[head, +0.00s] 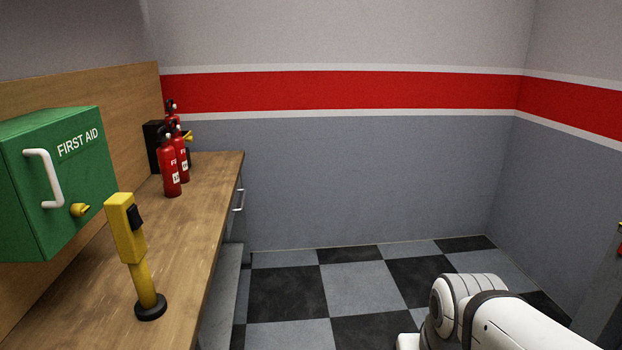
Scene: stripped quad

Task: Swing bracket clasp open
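A yellow clasp-like piece (188,138) shows at the far end of the wooden counter, behind the red extinguishers. It sits beside a black upright bracket or box (154,147). The extinguishers partly hide both, and the clasp is too small to tell whether it is open or closed. One red extinguisher (169,171) stands in front, with others close behind it (182,158). My gripper is not in view. Only a white link of my arm shows at the bottom right, far from the counter.
The wooden counter (190,225) runs along the left. A green first aid box (85,165) with a white handle hangs above it. A yellow post (130,235) with a black switch stands on the counter. The checkered floor (355,275) is clear. Something red shows at the right edge.

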